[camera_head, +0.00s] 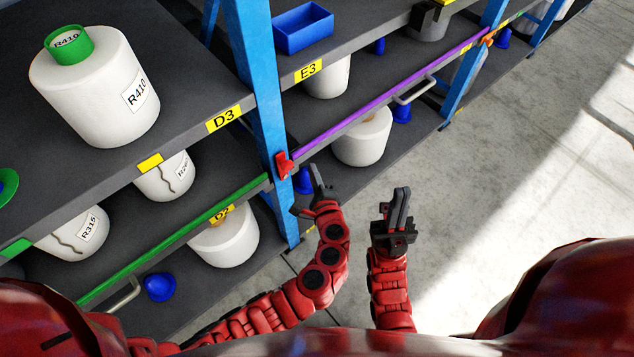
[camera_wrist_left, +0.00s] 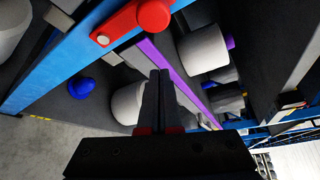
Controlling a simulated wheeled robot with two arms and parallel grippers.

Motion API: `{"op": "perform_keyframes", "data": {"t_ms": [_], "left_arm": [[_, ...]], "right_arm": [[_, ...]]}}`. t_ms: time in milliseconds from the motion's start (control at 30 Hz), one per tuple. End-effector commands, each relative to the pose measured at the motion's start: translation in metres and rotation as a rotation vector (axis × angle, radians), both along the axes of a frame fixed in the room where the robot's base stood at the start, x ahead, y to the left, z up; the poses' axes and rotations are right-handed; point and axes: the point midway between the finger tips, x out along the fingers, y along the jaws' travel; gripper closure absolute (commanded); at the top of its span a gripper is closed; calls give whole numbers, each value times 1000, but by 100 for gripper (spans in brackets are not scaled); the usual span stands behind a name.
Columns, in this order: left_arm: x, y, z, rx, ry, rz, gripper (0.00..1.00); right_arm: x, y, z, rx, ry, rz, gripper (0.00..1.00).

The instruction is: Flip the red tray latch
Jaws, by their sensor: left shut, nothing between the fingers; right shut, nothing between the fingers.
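The red latch (camera_head: 284,163) is mounted on the blue upright post, between the green-edged and purple-edged trays. It also shows large at the top of the left wrist view (camera_wrist_left: 150,14), with a round red knob and a bar lying along the blue post. My left gripper (camera_head: 314,170) is shut and empty, just right of the latch and apart from it. In the left wrist view its closed fingers (camera_wrist_left: 158,78) point below the latch, in front of the purple strip. My right gripper (camera_head: 402,192) is shut and empty, further right over the floor.
The blue post (camera_head: 262,90) splits the rack. A purple tray edge (camera_head: 380,98) with a grey handle (camera_head: 415,90) runs right, and a green edge (camera_head: 180,235) runs left. White bobbins (camera_head: 362,138) stand on the shelves. The floor (camera_head: 510,190) at right is clear.

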Motion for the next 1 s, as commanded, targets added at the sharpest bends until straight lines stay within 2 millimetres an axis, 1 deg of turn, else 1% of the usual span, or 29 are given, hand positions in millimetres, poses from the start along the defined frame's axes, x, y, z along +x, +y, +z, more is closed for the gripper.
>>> {"op": "perform_keyframes", "data": {"t_ms": [33, 100, 133, 200, 300, 500, 867, 1000], "left_arm": [[8, 2, -1, 2, 0, 4, 100], [18, 4, -2, 0, -1, 5, 100], [19, 6, -1, 0, -1, 3, 100], [13, 15, 4, 2, -1, 2, 100], [9, 23, 9, 0, -2, 2, 100], [3, 35, 14, 0, 0, 1, 100], [2, 36, 14, -1, -1, 1, 100], [4, 36, 12, -8, -6, 1, 100]], "right_arm": [[0, 0, 1, 0, 0, 0, 100], [0, 0, 2, 0, 0, 0, 100], [0, 0, 4, 0, 0, 0, 100], [0, 0, 9, 0, 0, 0, 100], [0, 0, 12, 0, 0, 0, 100], [0, 0, 16, 0, 0, 0, 100], [0, 0, 15, 0, 0, 0, 100], [0, 0, 11, 0, 0, 0, 100]]}}
